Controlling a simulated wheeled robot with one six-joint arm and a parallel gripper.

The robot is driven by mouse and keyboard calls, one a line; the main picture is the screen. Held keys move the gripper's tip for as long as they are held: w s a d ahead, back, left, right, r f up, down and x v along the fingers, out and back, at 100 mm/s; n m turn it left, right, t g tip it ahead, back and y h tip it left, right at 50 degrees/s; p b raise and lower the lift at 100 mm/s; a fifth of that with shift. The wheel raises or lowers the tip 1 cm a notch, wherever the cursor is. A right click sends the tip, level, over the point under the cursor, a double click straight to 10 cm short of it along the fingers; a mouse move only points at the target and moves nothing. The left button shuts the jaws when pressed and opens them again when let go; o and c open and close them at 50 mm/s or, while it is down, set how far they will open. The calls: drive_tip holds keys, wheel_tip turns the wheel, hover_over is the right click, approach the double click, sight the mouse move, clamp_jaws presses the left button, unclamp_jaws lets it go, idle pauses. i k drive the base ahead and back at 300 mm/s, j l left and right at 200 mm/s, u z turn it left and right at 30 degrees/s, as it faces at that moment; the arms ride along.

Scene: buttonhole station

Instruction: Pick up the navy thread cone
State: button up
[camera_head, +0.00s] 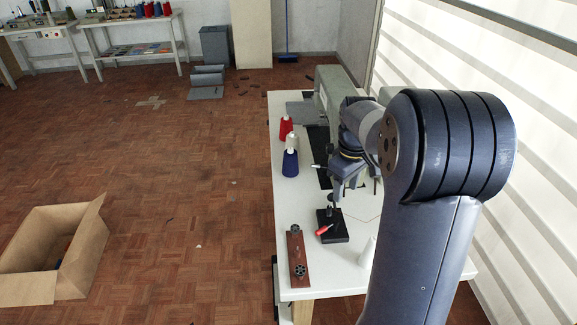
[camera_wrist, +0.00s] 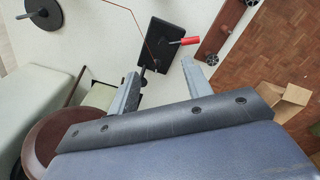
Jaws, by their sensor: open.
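The navy thread cone (camera_head: 290,165) stands upright on the white table near its left edge in the head view. A white cone (camera_head: 292,141) stands just behind it, and a red cone (camera_head: 286,128) is behind that. My gripper (camera_head: 350,190) is to the right of the navy cone and nearer the camera, apart from it, partly hidden by my own arm. In the wrist view my gripper (camera_wrist: 165,80) points over the table with its two fingers apart and nothing between them. The navy cone does not show in the wrist view.
A black block (camera_head: 333,226) with a red-handled tool (camera_head: 324,230) lies below my gripper. A brown wooden bar (camera_head: 297,256) is at the near left of the white table (camera_head: 345,276). A sewing machine (camera_head: 335,88) stands at the back. A cardboard box (camera_head: 85,245) sits on the floor.

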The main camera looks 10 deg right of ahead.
sight(290, 168)
drive_tip(key=i+j+z, duration=0.15)
drive_tip(key=j+z, duration=0.15)
drive_tip(key=j, duration=0.55)
drive_tip(key=j+z, duration=0.3)
drive_tip(key=j, duration=0.55)
drive_tip(key=i+j+z, duration=0.35)
drive_tip(key=i+j, duration=0.15)
drive_tip(key=i+j+z, duration=0.35)
drive_tip(key=j, duration=0.3)
